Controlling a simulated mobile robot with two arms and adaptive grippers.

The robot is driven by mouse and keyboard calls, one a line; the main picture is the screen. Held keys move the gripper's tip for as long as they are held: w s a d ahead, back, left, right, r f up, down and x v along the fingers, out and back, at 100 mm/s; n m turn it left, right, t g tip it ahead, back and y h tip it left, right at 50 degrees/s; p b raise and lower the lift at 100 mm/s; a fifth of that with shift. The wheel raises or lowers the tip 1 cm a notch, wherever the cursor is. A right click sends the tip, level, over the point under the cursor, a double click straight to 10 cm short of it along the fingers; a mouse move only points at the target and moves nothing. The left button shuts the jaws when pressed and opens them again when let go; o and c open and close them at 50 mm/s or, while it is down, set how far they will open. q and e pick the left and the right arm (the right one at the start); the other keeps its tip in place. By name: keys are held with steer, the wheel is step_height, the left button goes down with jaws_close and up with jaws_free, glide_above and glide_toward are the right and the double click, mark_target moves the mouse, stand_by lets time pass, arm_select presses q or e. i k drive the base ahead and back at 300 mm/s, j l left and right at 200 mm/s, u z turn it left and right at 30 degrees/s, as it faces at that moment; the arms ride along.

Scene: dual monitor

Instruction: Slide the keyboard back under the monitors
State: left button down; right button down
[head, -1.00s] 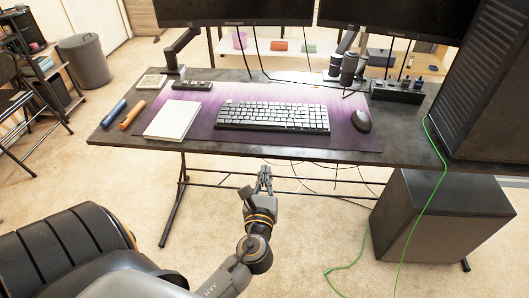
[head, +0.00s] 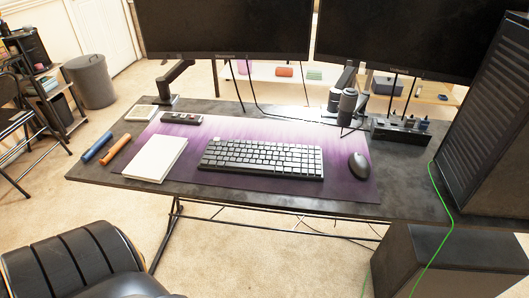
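The keyboard (head: 262,158), grey-white with a dark frame, lies on the purple desk mat (head: 225,182) near the desk's front edge. The left monitor (head: 225,28) and right monitor (head: 400,38) are dark screens on arms above the back of the desk. A clear strip of mat lies between the keyboard and the monitors. Neither of my grippers shows in the head view.
A white notebook (head: 156,158) lies left of the keyboard and a dark mouse (head: 358,165) to its right. Blue (head: 97,146) and orange (head: 116,150) cylinders lie further left. A remote (head: 181,118), black cylinders (head: 346,103) and a large black tower (head: 490,130) stand around.

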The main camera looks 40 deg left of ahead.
mark_target(303, 163)
steer(key=i+u, duration=0.2)
steer(key=u, duration=0.2)
steer(key=i+u, duration=0.15)
steer(key=u, duration=0.2)
steer(key=i+l+u, duration=0.15)
steer(key=u, duration=0.75)
